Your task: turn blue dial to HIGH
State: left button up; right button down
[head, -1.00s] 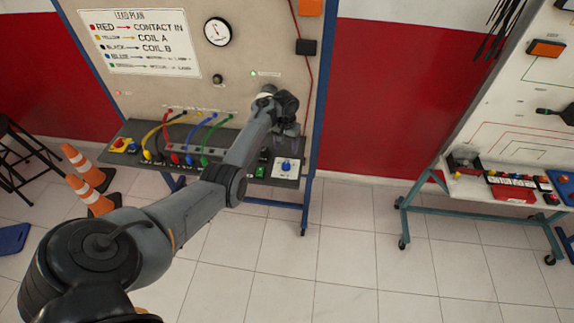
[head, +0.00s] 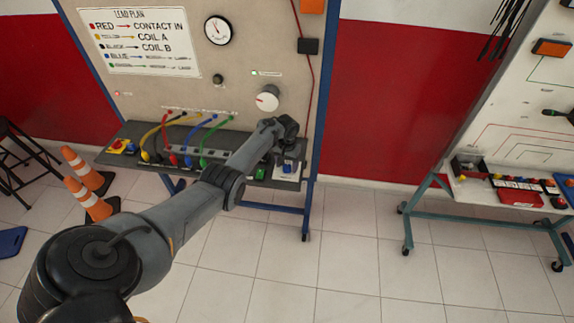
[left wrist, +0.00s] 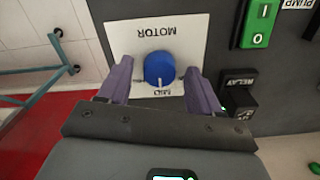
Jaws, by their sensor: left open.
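The blue dial (left wrist: 159,69) sits on a white plate (left wrist: 135,38) marked MOTOR, which shows upside down in the left wrist view. Its white pointer mark faces the small label that reads MID. The dial also shows in the head view (head: 287,168) at the right end of the bench panel. My left gripper (left wrist: 158,72) is open, with one purple finger on each side of the dial and a gap to it. In the head view its fingers are hard to make out below the dark wrist. My right gripper is not in view.
A green switch (left wrist: 259,25) and a black RELAY block (left wrist: 238,92) lie beside the plate. Coloured leads (head: 185,135) arch over the bench left of my arm. A white knob (head: 267,98) is on the board above. A second trainer (head: 510,175) stands at the right.

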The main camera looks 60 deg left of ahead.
pick_arm(q)
jog(key=c, duration=1)
jog(key=shift+c, duration=0.2)
